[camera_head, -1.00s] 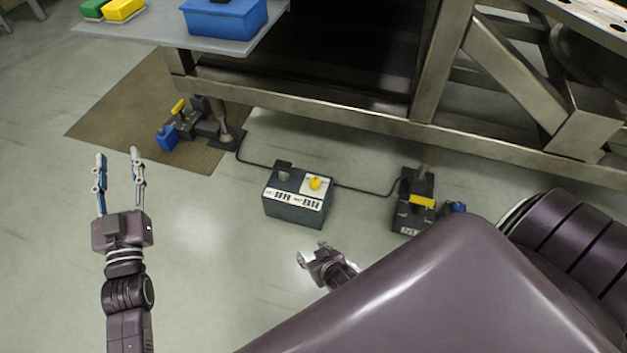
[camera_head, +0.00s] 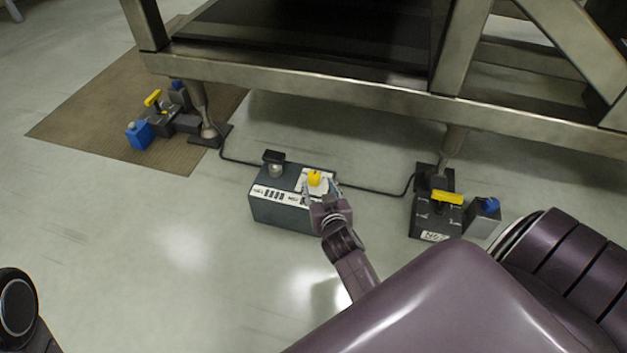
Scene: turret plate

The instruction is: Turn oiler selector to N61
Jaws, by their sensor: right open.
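The oiler box (camera_head: 282,212) is a dark grey-green block on the floor with a white label strip on its front edge. On its top right is a yellow selector knob (camera_head: 314,178) on a white plate; the plate's markings are too small to read. My right gripper (camera_head: 318,186) is open at the knob, coming from the front. Its fingers appear beside the knob; I cannot tell whether they touch it. A black-capped fitting (camera_head: 273,160) stands on the box's top left. Of my left arm only a link shows at the lower left; its gripper is out of view.
A steel frame (camera_head: 330,82) spans above and behind the box. A grey unit with a yellow handle (camera_head: 446,197) stands to the right, another with a yellow handle (camera_head: 153,98) on the brown mat (camera_head: 70,130). A black cable (camera_head: 375,191) runs along the floor.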

